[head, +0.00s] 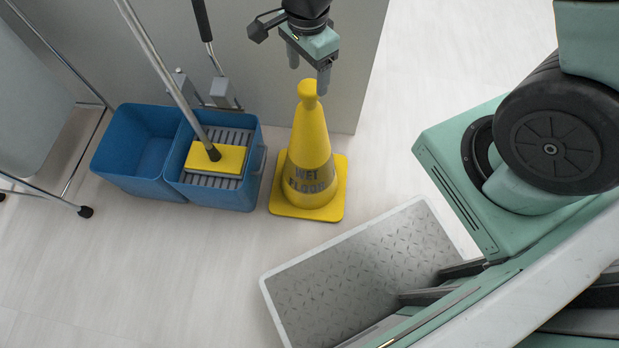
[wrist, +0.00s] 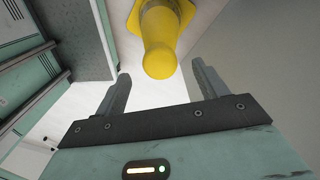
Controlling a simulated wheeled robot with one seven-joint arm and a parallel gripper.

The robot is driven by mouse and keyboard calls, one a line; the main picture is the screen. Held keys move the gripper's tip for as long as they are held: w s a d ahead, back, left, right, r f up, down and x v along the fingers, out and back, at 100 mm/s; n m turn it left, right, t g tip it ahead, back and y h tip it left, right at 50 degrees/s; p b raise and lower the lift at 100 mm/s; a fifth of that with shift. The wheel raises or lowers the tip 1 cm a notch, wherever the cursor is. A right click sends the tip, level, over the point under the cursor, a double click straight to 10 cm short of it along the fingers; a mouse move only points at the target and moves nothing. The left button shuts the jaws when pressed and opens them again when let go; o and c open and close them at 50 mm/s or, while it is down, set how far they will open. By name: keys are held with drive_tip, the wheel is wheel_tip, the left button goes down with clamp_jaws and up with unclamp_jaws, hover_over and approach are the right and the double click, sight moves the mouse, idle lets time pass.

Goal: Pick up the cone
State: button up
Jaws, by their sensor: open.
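The yellow cone (head: 309,150), marked "WET FLOOR", stands upright on the floor with a square base and a rounded knob on top. My gripper (head: 308,78) is open and empty just above the cone's knob in the head view. In the wrist view the cone (wrist: 160,48) shows with its knob beyond and between the two open fingers of my gripper (wrist: 160,88). The fingers appear apart from the cone.
A blue two-part mop bucket (head: 140,150) with a yellow-headed mop (head: 215,158) stands left of the cone. A grey wall panel (head: 345,70) is close behind it. A grey patterned platform (head: 350,270) lies in front. Pale floor is clear at lower left.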

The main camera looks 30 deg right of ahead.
sight(309, 96)
wheel_tip(309, 96, down, 8)
drive_tip(key=b, duration=0.3)
drive_tip(key=shift+d, duration=0.15)
drive_tip(key=c, duration=1.1)
